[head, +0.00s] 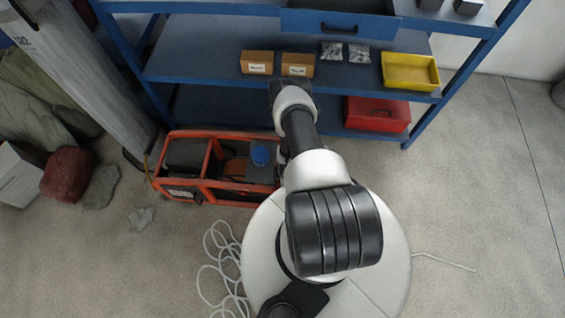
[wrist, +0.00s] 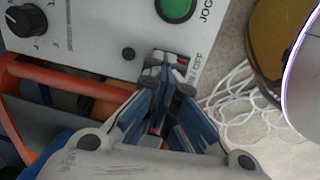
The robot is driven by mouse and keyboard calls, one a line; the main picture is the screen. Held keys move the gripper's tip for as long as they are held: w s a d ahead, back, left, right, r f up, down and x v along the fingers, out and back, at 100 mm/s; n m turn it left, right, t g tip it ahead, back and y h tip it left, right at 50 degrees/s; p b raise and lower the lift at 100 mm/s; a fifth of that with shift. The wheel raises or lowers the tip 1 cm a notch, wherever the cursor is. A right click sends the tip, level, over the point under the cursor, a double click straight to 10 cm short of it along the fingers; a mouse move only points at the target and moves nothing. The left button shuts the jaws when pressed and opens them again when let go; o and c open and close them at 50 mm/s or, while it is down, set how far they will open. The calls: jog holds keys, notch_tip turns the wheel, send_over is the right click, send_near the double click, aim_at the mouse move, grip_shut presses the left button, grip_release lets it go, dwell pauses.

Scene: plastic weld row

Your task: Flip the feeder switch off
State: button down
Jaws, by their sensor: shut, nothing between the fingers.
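In the wrist view, a light grey control panel (wrist: 100,30) fills the upper left. A small switch (wrist: 178,60) with a bit of red sits at its lower right, beside lettering that seems to include "OFF". My gripper (wrist: 168,84) is shut and empty, its fingertips right at the switch and overlapping it in the picture. The tips hide part of the switch, so I cannot tell whether they touch it or which way it is set. In the head view my arm hides the gripper and the switch.
The panel also bears a black knob (wrist: 26,20) and a green button (wrist: 175,8) marked "JOG". An orange-framed machine (head: 208,190) stands on the floor before a blue shelf (head: 210,50). White cable (head: 215,270) lies coiled nearby. Floor at the right is mostly clear.

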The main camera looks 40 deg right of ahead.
jog(key=shift+w+d+f, duration=0.1)
jog(key=shift+w+f, duration=0.05)
jog(key=shift+w, duration=0.35)
jog(key=shift+s, duration=0.25)
jog(key=shift+s+a+r+p, duration=0.2)
jog(key=shift+s+a+p, duration=0.1)
jog(key=shift+s+a, duration=0.35)
jog(key=shift+w+r, duration=0.1)
